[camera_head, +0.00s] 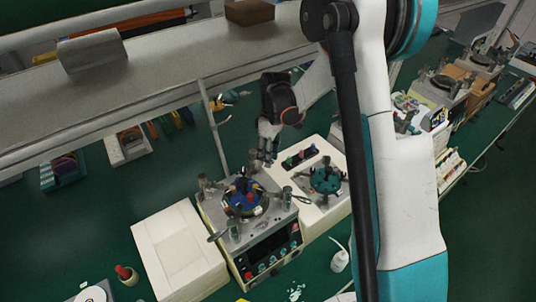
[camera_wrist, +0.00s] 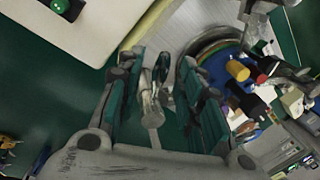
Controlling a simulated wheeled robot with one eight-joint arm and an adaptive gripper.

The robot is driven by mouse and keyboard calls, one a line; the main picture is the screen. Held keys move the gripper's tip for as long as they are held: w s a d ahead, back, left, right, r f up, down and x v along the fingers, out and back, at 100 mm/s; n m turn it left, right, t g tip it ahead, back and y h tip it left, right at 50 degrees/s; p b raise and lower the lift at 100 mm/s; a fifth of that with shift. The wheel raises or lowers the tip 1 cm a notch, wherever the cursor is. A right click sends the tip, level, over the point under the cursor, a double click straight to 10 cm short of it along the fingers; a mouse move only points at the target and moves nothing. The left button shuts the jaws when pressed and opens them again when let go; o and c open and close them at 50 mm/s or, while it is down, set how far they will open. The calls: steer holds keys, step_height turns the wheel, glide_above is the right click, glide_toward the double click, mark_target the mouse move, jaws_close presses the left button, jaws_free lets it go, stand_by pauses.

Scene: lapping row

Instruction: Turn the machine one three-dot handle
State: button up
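A lapping machine (camera_head: 262,245) with a grey body, dark front panel and red buttons stands in the middle of the head view. Its round plate (camera_head: 245,198) carries coloured pieces, and metal posts with lever handles stand around it. My gripper (camera_head: 268,150) points down behind the machine's back edge. In the wrist view my gripper (camera_wrist: 165,85) is open, its two dark green fingers apart. A silver metal handle (camera_wrist: 152,108) shows between the fingers; whether they touch it I cannot tell. No dot marks are readable on any handle.
A white unit (camera_head: 308,190) with a teal disc stands right of the machine, and a white box (camera_head: 178,250) stands left of it. A grey shelf (camera_head: 150,85) runs above and behind.

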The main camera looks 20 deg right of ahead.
steer(key=shift+c, duration=0.3)
jaws_close()
steer(key=shift+w+b, duration=0.1)
steer(key=shift+b, duration=0.2)
steer(key=w+n+b, duration=0.1)
steer(key=n+b, duration=0.1)
steer(key=n, duration=0.2)
steer(key=w+n+h+b, duration=0.1)
steer(key=w+n+b, duration=0.1)
steer(key=n+b, duration=0.1)
steer(key=w+n+h+b, duration=0.1)
steer(key=w+n+b, duration=0.1)
steer(key=n, duration=0.3)
steer(key=shift+w+d, duration=0.1)
steer(key=shift+d, duration=0.2)
